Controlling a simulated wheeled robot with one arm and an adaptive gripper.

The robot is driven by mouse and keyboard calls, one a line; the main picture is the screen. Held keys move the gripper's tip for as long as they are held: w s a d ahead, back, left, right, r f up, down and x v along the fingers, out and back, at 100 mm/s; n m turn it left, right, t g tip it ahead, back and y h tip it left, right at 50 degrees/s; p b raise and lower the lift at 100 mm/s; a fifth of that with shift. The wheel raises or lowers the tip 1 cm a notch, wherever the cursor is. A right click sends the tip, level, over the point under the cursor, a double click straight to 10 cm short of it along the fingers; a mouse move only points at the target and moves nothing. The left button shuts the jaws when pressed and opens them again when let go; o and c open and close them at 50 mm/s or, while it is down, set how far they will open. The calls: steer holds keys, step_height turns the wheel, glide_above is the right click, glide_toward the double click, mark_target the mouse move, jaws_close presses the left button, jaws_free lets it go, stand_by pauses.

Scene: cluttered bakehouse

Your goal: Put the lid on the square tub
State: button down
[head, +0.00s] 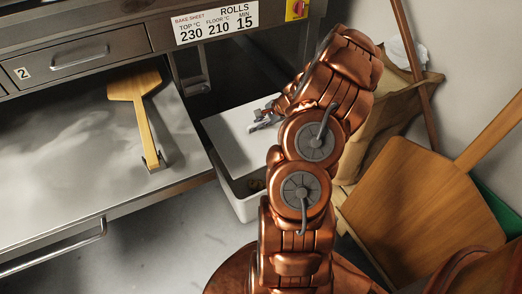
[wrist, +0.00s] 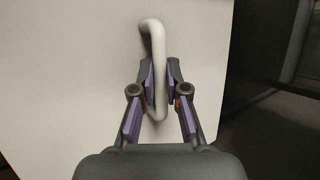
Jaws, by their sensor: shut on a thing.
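The lid (head: 232,141) is a flat, pale square panel in the head view, over the back part of the square tub (head: 246,206). The tub is white and stands on the floor, with its front opening uncovered and something brownish inside. In the wrist view the lid (wrist: 70,70) fills the left and middle, with a white looped handle (wrist: 153,40). My gripper (wrist: 160,85) is shut on this handle. In the head view my gripper (head: 262,121) is partly hidden by my arm. I cannot tell whether the lid touches the tub's rim.
A steel shelf (head: 60,160) with a wooden peel (head: 140,100) on it is left of the tub, under an oven front (head: 110,50). A brown sack (head: 385,125) and a large wooden peel (head: 425,210) stand on the right. Grey floor (head: 170,250) is clear at front left.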

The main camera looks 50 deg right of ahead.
step_height(320, 180, down, 10)
steer(key=b, duration=0.8)
steer(key=shift+f+b, duration=0.15)
steer(key=shift+b, duration=0.2)
steer(key=shift+f, duration=0.15)
step_height(320, 180, down, 4)
steer(key=b, duration=0.4)
steer(key=shift+f, duration=0.15)
steer(key=shift+a+p, duration=0.15)
steer(key=shift+p, duration=0.8)
stand_by(1.0)
steer(key=shift+f+b, duration=0.35)
steer(key=shift+f, duration=0.6)
stand_by(0.7)
steer(key=c, duration=0.8)
jaws_free()
